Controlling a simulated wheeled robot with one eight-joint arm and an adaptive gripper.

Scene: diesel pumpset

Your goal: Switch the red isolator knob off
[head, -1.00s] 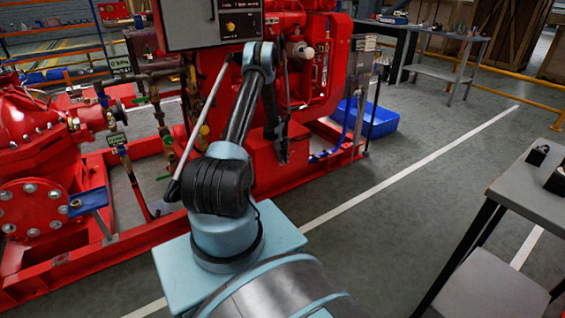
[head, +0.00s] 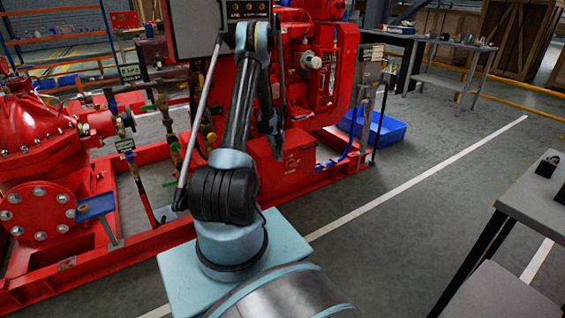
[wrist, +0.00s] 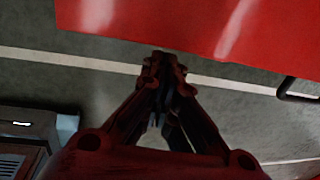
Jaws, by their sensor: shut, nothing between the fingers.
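My gripper (head: 275,152) hangs pointing down in front of the red engine body, just above a red box (head: 285,172) low on the skid. In the wrist view my gripper (wrist: 165,65) is shut with its fingertips together and nothing between them. A flat red surface fills the top of the wrist view, beyond the fingertips. I cannot make out the red isolator knob in either view. A grey control panel (head: 192,30) stands at the top, partly hidden behind my arm and cut off by the frame.
Red pump and pipework (head: 40,140) stand at left on the red skid. A blue bin (head: 385,133) sits on the floor right of the engine. A grey table (head: 535,190) is at the right edge. Open floor with a white line (head: 420,180) lies between.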

